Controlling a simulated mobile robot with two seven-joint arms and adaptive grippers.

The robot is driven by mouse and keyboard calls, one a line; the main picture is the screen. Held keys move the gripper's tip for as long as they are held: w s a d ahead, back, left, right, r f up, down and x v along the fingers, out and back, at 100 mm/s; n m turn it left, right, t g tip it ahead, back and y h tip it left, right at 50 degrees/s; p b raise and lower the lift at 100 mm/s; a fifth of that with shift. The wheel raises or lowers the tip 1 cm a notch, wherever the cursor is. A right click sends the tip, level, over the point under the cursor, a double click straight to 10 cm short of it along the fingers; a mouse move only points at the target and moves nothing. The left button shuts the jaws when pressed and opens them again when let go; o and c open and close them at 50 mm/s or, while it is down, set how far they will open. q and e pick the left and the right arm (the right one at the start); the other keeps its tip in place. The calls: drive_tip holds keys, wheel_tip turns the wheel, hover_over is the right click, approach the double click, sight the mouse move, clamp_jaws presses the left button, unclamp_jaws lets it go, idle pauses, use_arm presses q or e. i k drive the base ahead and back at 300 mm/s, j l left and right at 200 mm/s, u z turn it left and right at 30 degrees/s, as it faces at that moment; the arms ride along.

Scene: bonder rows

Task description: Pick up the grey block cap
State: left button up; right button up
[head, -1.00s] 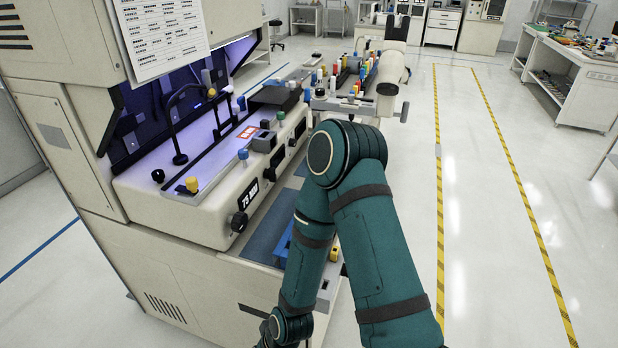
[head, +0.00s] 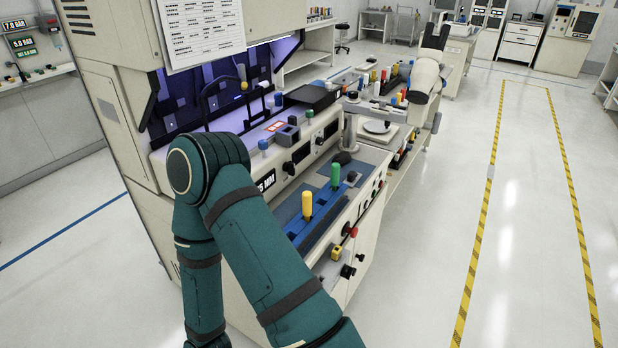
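A small dark grey block (head: 287,136), which looks like the grey block cap, sits on the sloping top of the beige machine (head: 330,122). It stands among other small knobs, near a blue-capped knob (head: 263,145) and a red-and-white label. One of my teal arms crosses the lower left of the view, its bent elbow in front of the machine. That arm's lower end leaves the bottom edge of the picture. Neither gripper shows, so nothing can be seen in them.
A lower deck carries an upright yellow handle (head: 307,205) and a green handle (head: 335,175). Open white floor (head: 520,180) with yellow-black striped lines lies to the right. A gauge panel (head: 30,50) is on the left wall.

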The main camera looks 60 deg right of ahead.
sight(353, 176)
drive_tip(key=k+l+u, duration=0.15)
drive_tip(key=u, duration=0.3)
drive_tip(key=k+u, duration=0.15)
drive_tip(key=u, duration=0.3)
drive_tip(key=k+l+u, duration=0.1)
drive_tip(key=u, duration=0.35)
drive_tip(key=k+l+u, duration=0.15)
drive_tip(key=k+u, duration=0.65)
drive_tip(key=u, duration=0.15)
drive_tip(key=k+l+z, duration=0.2)
drive_tip(key=k, duration=0.2)
drive_tip(key=k+l+z, duration=0.8)
drive_tip(key=l, duration=0.4)
drive_tip(key=k+j, duration=0.05)
